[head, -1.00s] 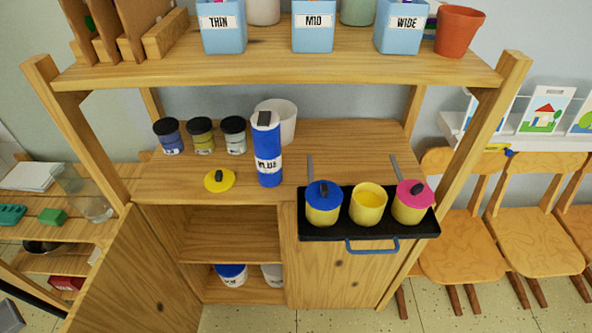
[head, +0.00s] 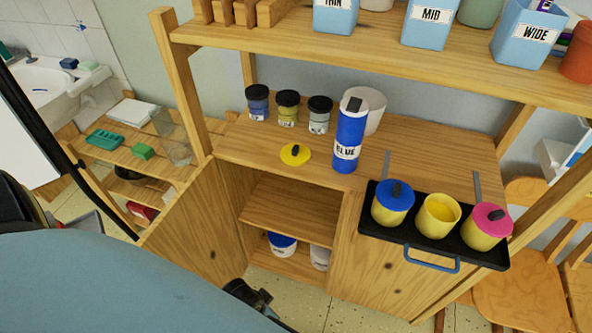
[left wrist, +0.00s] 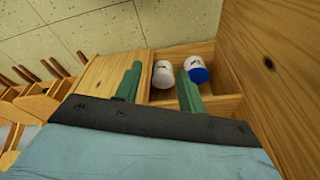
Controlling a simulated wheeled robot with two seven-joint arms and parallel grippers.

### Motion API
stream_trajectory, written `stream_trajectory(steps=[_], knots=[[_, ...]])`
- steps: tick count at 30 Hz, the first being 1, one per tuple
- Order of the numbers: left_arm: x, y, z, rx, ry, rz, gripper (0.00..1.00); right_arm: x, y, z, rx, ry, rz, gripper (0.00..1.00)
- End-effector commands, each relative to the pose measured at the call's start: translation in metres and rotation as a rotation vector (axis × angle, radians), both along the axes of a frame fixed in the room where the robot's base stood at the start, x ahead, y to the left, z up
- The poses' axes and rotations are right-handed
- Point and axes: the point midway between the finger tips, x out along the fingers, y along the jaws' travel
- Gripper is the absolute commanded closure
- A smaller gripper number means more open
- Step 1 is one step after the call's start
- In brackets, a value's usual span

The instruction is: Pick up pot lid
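The yellow pot lid (head: 296,154), with a black knob, lies flat on the wooden shelf top near its front edge. On the black tray (head: 376,226) stand a blue-lidded pot (head: 392,204), an open yellow pot (head: 437,218) and a pink-lidded pot (head: 485,227). In the left wrist view my left gripper (left wrist: 160,72) has its two green fingers apart with nothing between them. It faces the lower cabinet, and the lid is not in that view. My right gripper is not in view.
A tall blue bottle (head: 349,140) stands right of the lid, with a white container (head: 375,112) behind it. Several small paint jars (head: 287,109) stand behind the lid. The cabinet door (head: 200,228) is open; a blue-and-white jar (head: 281,243) stands inside. An upper shelf (head: 300,53) overhangs.

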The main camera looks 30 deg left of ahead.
Motion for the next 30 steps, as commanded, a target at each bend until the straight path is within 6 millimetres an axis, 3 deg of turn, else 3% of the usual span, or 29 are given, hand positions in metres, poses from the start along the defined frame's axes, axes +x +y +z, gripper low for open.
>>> stream_trajectory(steps=[1,3,11,14,16,24,30], knots=[[0.008,-0.001,0.025,-0.002,-0.018,0.002,0.6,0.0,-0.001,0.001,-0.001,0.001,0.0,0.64],[0.015,-0.002,0.054,-0.003,-0.03,0.003,0.6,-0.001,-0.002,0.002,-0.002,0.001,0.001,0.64],[0.03,-0.006,0.145,-0.004,-0.083,-0.06,0.6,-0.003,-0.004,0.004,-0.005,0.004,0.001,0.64],[0.041,-0.014,0.182,0.0,-0.124,-0.163,0.6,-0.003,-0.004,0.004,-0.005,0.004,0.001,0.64],[0.054,-0.025,0.208,0.012,-0.169,-0.327,0.6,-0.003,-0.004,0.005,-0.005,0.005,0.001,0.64],[0.098,-0.06,0.24,0.129,-0.283,-0.982,0.6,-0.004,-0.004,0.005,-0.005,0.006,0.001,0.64],[0.137,-0.059,0.245,0.318,-0.302,-1.564,0.6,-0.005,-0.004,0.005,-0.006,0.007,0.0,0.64]])
